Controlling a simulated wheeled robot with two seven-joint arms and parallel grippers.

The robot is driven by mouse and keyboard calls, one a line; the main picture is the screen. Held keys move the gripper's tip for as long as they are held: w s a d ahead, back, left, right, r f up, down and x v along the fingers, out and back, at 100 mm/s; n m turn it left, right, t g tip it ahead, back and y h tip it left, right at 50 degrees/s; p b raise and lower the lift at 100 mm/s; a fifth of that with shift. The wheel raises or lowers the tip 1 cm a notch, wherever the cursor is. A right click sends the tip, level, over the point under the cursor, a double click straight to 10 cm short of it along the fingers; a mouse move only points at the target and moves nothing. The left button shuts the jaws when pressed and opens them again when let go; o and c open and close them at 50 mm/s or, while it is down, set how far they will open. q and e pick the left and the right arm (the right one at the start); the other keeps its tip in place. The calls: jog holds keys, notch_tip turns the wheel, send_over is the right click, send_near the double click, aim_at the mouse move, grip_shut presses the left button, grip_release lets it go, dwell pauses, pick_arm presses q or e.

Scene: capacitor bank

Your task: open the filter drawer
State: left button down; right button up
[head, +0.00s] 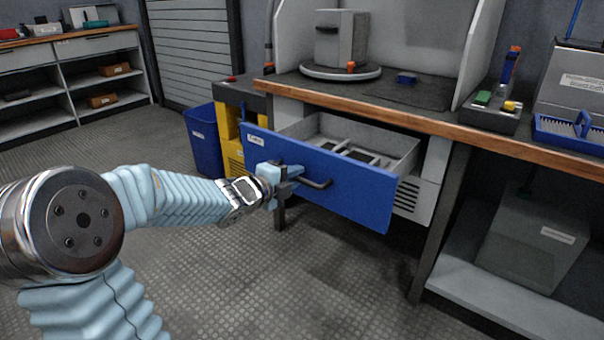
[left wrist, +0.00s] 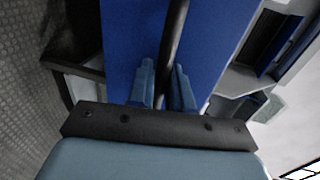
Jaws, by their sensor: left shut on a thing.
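The filter drawer (head: 345,183) has a blue front with a small white label and a dark bar handle (head: 318,183). It is pulled out from under the workbench, and its grey inside with dividers shows. My left gripper (head: 288,176) is at the left part of the handle in the head view. In the left wrist view its two light blue fingers (left wrist: 165,88) stand on either side of the dark handle bar (left wrist: 176,40), shut on it, with the blue front (left wrist: 130,45) behind. My right gripper is in neither view.
The workbench (head: 430,122) carries a grey box on a round plate (head: 326,73). A blue bin (head: 203,140) and a yellow unit (head: 233,155) stand left of the drawer. A bench leg (head: 440,215) stands to its right. The floor (head: 290,270) in front is clear.

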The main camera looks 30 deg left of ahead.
pick_arm(q)
jog(key=shift+s, duration=0.55)
jog(key=c, duration=1.2)
grip_release()
jog(key=p+v, duration=0.3)
jog(key=v, duration=1)
jog(key=shift+s+a, duration=0.2)
jog(key=shift+s, duration=0.15)
